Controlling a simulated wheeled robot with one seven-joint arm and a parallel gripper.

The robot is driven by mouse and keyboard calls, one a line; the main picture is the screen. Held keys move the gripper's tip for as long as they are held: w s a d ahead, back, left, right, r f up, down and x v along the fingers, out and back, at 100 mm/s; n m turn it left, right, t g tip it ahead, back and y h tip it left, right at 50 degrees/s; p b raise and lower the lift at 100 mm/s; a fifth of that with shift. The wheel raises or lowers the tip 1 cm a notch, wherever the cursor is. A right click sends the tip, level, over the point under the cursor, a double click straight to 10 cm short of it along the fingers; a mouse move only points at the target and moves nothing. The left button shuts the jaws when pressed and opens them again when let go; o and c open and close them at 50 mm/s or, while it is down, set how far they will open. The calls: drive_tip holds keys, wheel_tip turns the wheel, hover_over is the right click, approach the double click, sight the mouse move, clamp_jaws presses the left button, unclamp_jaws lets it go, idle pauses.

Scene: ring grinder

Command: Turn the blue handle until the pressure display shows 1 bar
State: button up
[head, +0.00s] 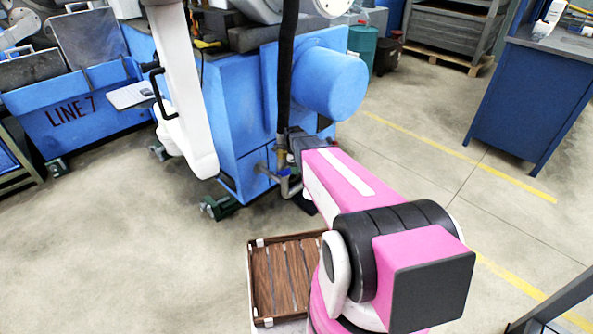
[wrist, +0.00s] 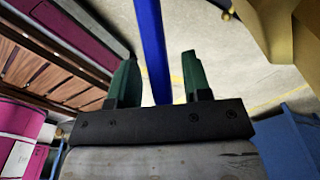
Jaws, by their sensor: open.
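In the wrist view, my gripper (wrist: 160,58) is open, with its two green fingers spread apart. A long, narrow blue bar, which looks like the blue handle (wrist: 151,35), runs from the top edge down between the fingers. A gap shows on each side of it, so neither finger appears to touch it. In the head view, my pink arm reaches to the pipework (head: 284,182) at the front of the blue machine (head: 240,150). My fingers and the handle cannot be made out there. No pressure display is readable in either view.
A wooden-slatted crate (head: 252,285) stands on the floor beside my arm. A black hose (head: 286,70) hangs down the machine's front. A white arm-like part (head: 185,90) hangs at its left. A blue cabinet (head: 530,95) stands at right. The floor (head: 120,240) at left is clear.

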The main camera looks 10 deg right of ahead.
drive_tip(key=r, duration=0.9)
drive_tip(key=shift+w+a, duration=0.1)
drive_tip(key=shift+a, duration=0.25)
drive_tip(key=s+r+n, duration=0.2)
drive_tip(key=s+n, duration=0.9)
drive_tip(key=s+r+n, duration=0.1)
drive_tip(key=s+n, duration=0.9)
drive_tip(key=n, duration=0.1)
drive_tip(key=shift+s+d+r+y, duration=0.3)
drive_tip(key=shift+s+r+y, duration=0.05)
drive_tip(key=shift+r+y, duration=0.05)
idle(0.8)
